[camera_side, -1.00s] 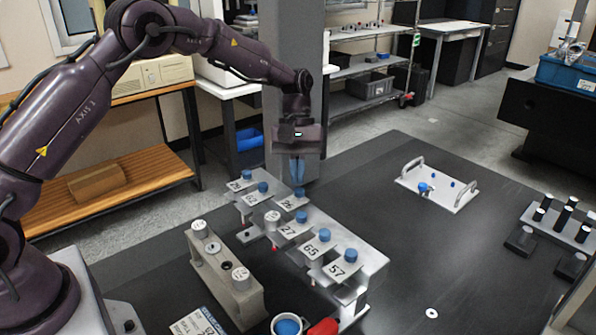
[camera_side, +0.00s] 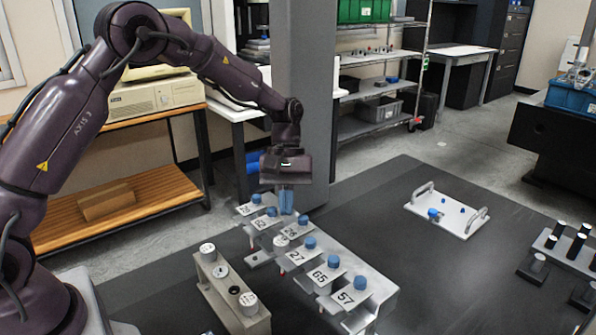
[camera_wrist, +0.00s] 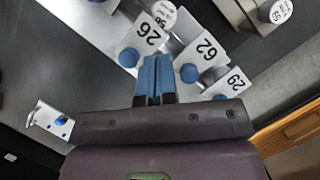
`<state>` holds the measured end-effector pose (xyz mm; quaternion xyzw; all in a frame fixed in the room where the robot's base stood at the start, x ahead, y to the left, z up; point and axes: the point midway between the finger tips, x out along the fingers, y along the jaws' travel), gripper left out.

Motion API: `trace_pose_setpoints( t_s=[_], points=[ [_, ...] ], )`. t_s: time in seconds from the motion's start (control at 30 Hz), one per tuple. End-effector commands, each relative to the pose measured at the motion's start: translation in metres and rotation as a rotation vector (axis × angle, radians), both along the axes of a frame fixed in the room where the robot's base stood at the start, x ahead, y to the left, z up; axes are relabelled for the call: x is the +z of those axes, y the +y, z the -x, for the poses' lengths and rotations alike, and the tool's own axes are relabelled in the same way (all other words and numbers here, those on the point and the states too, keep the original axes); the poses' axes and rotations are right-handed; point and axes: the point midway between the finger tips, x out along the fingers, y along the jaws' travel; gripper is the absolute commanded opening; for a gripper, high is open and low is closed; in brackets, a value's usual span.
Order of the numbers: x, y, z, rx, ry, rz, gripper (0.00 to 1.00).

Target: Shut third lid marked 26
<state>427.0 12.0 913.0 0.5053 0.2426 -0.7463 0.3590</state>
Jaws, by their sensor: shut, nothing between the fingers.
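A row of flat pale lids with blue knobs stands on a metal rail in the side view. The lid marked 26 (camera_side: 291,233) is third from the far end, after lids 29 and 62 (camera_side: 261,223). In the wrist view lid 26 (camera_wrist: 146,36) has its blue knob on its lower left. A white-capped cylinder (camera_wrist: 164,14) shows uncovered beside it. My gripper (camera_side: 286,208) has its blue fingers pressed together and empty, pointing down near that knob. In the wrist view the fingertips (camera_wrist: 155,60) lie between the knobs of lids 26 and 62. I cannot tell whether they touch anything.
Lids 27 (camera_side: 297,257), 65 (camera_side: 321,277) and 57 (camera_side: 346,298) follow towards the front. A block with white-capped cylinders (camera_side: 230,288) stands left of the rail. A white plate with handles (camera_side: 455,219) lies at right, with clear dark table between.

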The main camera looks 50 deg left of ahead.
Motion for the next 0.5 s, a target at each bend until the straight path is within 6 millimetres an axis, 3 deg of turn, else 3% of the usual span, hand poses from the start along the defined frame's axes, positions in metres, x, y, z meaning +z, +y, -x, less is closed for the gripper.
trace_pose_setpoints(
  t_s=[0.17,0.3,0.5],
  points=[
    [-0.001,0.027,-0.020,0.004,-0.001,-0.002,0.00],
    [0.034,0.035,-0.028,0.002,-0.006,-0.003,0.00],
    [0.071,0.046,-0.037,0.002,-0.003,-0.001,0.00]
  ],
)
